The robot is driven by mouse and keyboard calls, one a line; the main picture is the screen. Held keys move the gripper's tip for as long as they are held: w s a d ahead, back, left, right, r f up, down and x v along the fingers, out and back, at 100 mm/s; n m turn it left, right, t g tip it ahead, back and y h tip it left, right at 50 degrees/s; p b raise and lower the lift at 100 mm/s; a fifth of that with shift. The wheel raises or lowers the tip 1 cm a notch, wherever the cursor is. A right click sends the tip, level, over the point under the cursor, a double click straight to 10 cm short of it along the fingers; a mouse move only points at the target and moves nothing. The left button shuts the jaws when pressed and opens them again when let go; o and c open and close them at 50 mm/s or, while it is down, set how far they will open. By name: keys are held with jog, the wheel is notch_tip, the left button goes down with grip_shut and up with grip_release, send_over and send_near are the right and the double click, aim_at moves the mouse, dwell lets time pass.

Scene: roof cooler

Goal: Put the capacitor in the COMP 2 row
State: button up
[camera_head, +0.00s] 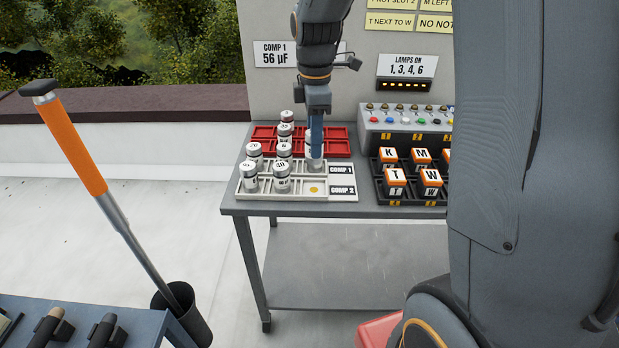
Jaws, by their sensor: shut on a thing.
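My gripper (316,153), with blue fingers pointing down, is shut on a silver capacitor (315,164) at the right end of the pale tray (346,196). The fingers hide part of it. I cannot tell whether it rests in the COMP 1 row or hangs just above. The COMP 2 row, at the front, holds two capacitors (251,178) (282,179). Its right cell, with a yellow spot (315,190), is empty. More capacitors (284,151) stand in the COMP 1 row behind.
A red tray (336,146) with capacitors is behind the pale tray. A black rack (412,199) of lettered blocks and a lamp box (405,117) stand to the right. A sign (275,53) reads COMP 1, 56 µF. An orange-handled tool (75,145) leans at the left.

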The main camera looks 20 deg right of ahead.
notch_tip(320, 180, down, 10)
jog(key=shift+r+p, duration=0.1)
jog(key=shift+p, duration=1)
jog(key=o, duration=1.1)
notch_tip(320, 180, up, 11)
jog(key=b, duration=0.2)
jog(key=shift+w+b, duration=0.1)
jog(key=shift+b, duration=0.3)
jog(key=shift+r, duration=0.4)
jog(key=s+f+m, duration=0.3)
jog(key=s+m, duration=0.5)
jog(key=s+f+m+t, duration=0.1)
jog(key=s+f+m, duration=0.3)
jog(key=s+m, duration=0.4)
jog(key=shift+s+f, duration=0.25)
jog(key=shift+s, duration=0.5)
